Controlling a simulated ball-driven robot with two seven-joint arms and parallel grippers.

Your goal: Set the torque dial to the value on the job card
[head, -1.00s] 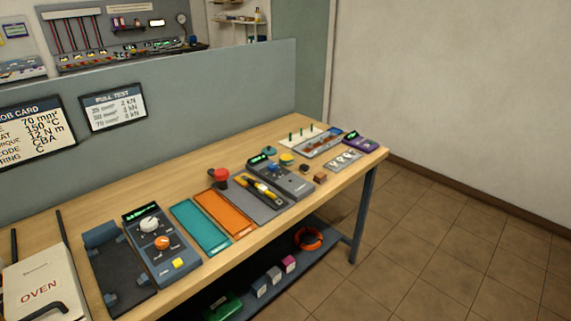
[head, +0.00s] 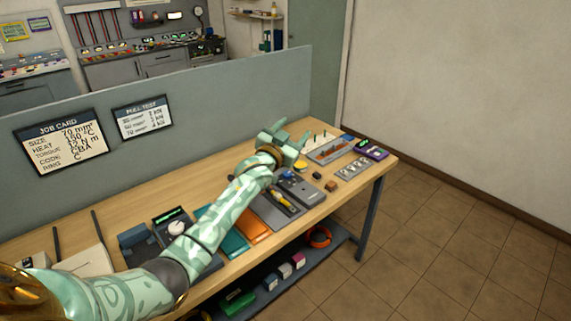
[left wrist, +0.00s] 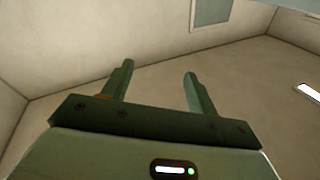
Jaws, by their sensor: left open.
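The job card (head: 62,141) hangs on the grey partition and reads size 70 mm², heat 150 °C, torque 12 N m, code CBA, ring C. A dark device (head: 172,225) with a green display and a white dial (head: 177,228) stands on the bench, partly behind my left arm. A grey device (head: 300,190) with a small display stands further right. I cannot tell which dial is for torque. My left gripper (head: 293,132) is open and empty above the bench's far part; its parted fingers (left wrist: 157,80) show in the left wrist view. My right gripper is out of view.
The bench (head: 110,220) also carries teal and orange trays (head: 256,229), a yellow-black tool (head: 283,201) and a purple device (head: 371,149). A pull test card (head: 142,118) hangs beside the job card. The partition edges the bench's back; the floor at right is clear.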

